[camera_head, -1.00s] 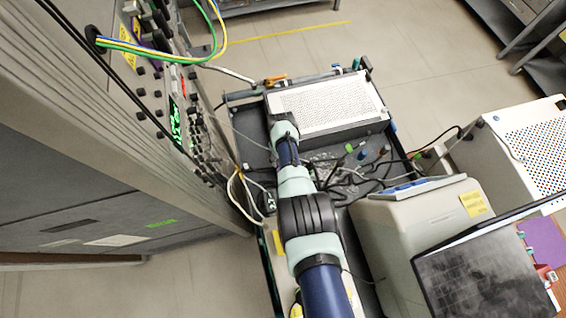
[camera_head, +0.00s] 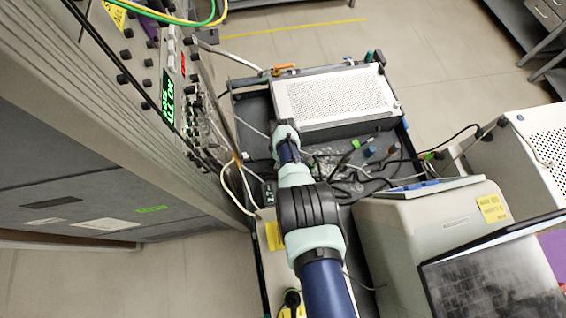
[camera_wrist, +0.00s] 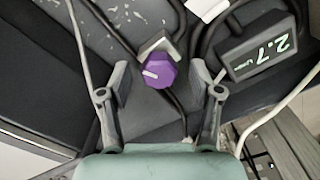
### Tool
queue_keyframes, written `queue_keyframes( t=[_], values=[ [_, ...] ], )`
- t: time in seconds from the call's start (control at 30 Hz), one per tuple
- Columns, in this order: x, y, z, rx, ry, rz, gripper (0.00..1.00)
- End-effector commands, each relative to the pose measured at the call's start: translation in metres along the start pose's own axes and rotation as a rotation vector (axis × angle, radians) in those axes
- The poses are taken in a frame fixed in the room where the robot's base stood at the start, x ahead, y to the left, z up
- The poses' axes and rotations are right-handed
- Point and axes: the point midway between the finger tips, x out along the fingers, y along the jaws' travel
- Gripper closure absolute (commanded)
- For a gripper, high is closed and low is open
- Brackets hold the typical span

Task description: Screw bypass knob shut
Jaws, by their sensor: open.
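A purple knob (camera_wrist: 157,73) with a white pointer mark shows in the wrist view, between and a little beyond my fingertips. It sits in a grey bracket-like fitting (camera_wrist: 160,42). My gripper (camera_wrist: 160,82) is open, with one finger to the left of the knob and one to the right; I see a gap on the right side, while the left fingertip is very near it. In the head view my arm reaches over the dark cart, and the knob and fingers cannot be made out there.
A small display reading 2.7 (camera_wrist: 262,50) is right of the knob. Cables and tubes run close around it. In the head view a white perforated box (camera_head: 330,97) stands beyond my arm, a rack panel (camera_head: 170,90) at left, and a beige instrument (camera_head: 430,235) at right.

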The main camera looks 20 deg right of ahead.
Motion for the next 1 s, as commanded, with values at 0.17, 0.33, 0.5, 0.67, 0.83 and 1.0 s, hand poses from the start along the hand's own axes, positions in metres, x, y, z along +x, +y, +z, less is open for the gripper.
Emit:
queue_keyframes(
  t=[0.17,0.33,0.5,0.67,0.83,1.0],
  values=[
    [0.0022,0.0005,-0.0003,0.0,0.001,0.001,0.36],
    [0.002,0.0003,-0.0003,0.0,0.0,0.001,0.49],
    [0.0021,0.0003,-0.0002,0.0,0.0,0.0,0.78],
    [0.0022,0.0002,-0.0002,0.001,0.0,0.0,0.96],
    [0.0023,0.0001,-0.0001,0.012,0.0,0.0,0.96],
    [0.0024,0.0001,-0.0002,0.054,0.0,0.0,0.96]
  ],
)
